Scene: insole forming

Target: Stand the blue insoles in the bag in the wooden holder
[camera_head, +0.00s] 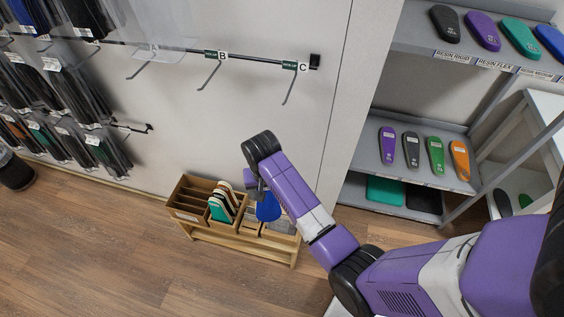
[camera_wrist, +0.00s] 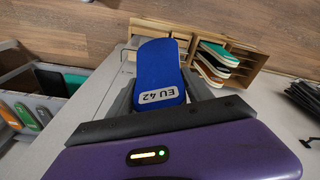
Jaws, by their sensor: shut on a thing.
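The blue insole (camera_wrist: 158,66) has a white label reading EU 42 and is held between the fingers of my gripper (camera_wrist: 160,100). I cannot tell whether there is a bag around it or more than one insole. In the head view the blue insole (camera_head: 268,208) hangs below my gripper (camera_head: 258,190), over the right part of the wooden holder (camera_head: 182,213), partly hidden by my arm. I cannot tell whether it touches the holder. The holder also shows in the wrist view (camera_wrist: 172,31), beyond the insole's far end.
Green, white and brown insoles (camera_head: 222,203) stand in a middle compartment of the holder; its left compartments look empty. Bagged insoles (camera_head: 60,80) hang on the wall at left. A grey shelf (camera_head: 370,160) with coloured insoles stands at right. The floor in front is clear.

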